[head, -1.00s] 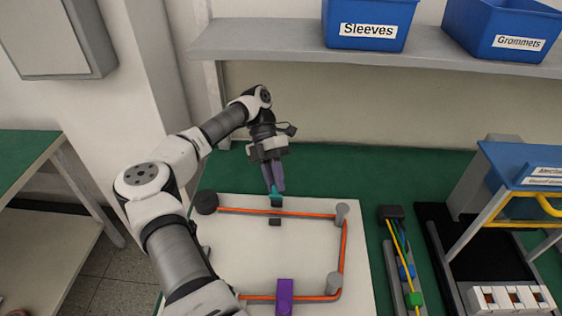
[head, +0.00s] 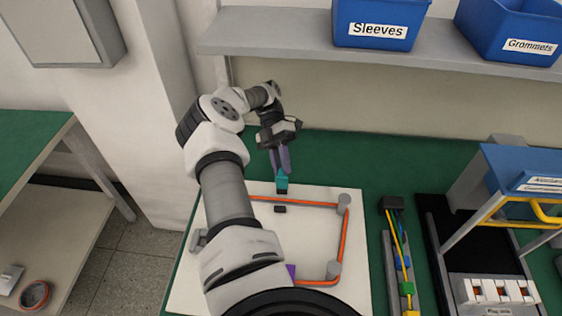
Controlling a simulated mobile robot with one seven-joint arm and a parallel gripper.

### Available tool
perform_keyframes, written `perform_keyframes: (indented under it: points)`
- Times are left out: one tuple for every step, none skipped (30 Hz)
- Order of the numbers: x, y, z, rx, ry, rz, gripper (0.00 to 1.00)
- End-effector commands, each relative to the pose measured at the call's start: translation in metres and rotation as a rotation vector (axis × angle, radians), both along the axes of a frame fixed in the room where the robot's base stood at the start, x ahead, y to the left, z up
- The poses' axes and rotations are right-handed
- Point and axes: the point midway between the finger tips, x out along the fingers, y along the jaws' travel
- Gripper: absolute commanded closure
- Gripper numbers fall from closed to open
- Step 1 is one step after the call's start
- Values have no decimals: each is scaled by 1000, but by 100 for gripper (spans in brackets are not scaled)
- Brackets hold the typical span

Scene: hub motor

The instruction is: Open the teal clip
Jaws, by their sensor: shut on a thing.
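The teal clip (head: 282,183) is at the back edge of the white board (head: 318,262), on the line of the orange cable (head: 343,250). It has a teal upper part above a dark base; whether it is open is too small to tell. My gripper (head: 282,172) comes down from above with its purple-grey fingers shut on the teal part. The fingers hide some of the clip. A small dark block (head: 280,209) lies on the board just in front of it.
Grey posts (head: 343,203) guide the cable on the right. My arm covers the board's left part and most of a purple clip (head: 291,270). A rail with coloured wires (head: 403,250) and a rack stand right. The "Sleeves" bin (head: 378,22) sits on the shelf above.

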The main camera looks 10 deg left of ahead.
Motion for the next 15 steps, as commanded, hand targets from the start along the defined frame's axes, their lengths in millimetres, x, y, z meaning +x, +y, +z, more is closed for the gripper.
perform_keyframes:
  points:
    - [0, 0, -1, -1, 3, -1, 100]
    - [0, 0, -1, 0, 4, -2, 100]
    - [0, 0, -1, -1, 5, -2, 100]
    - [0, 0, -1, -1, 6, -1, 100]
    - [0, -1, -1, -1, 7, -2, 100]
    - [-1, -1, -1, -1, 7, -2, 100]
    - [-1, -1, -1, -1, 7, -2, 100]
    - [-1, -1, -1, -1, 7, -2, 100]
    - [-1, -1, -1, -1, 7, -2, 100]
    - [-1, -1, -1, -1, 8, -3, 100]
    - [-1, -1, -1, -1, 8, -3, 100]
    - [-1, -1, -1, -1, 8, -3, 100]
    - [-1, -1, -1, -1, 8, -3, 100]
    - [-1, -1, -1, -1, 8, -3, 76]
    - [-1, -1, -1, -1, 8, -3, 71]
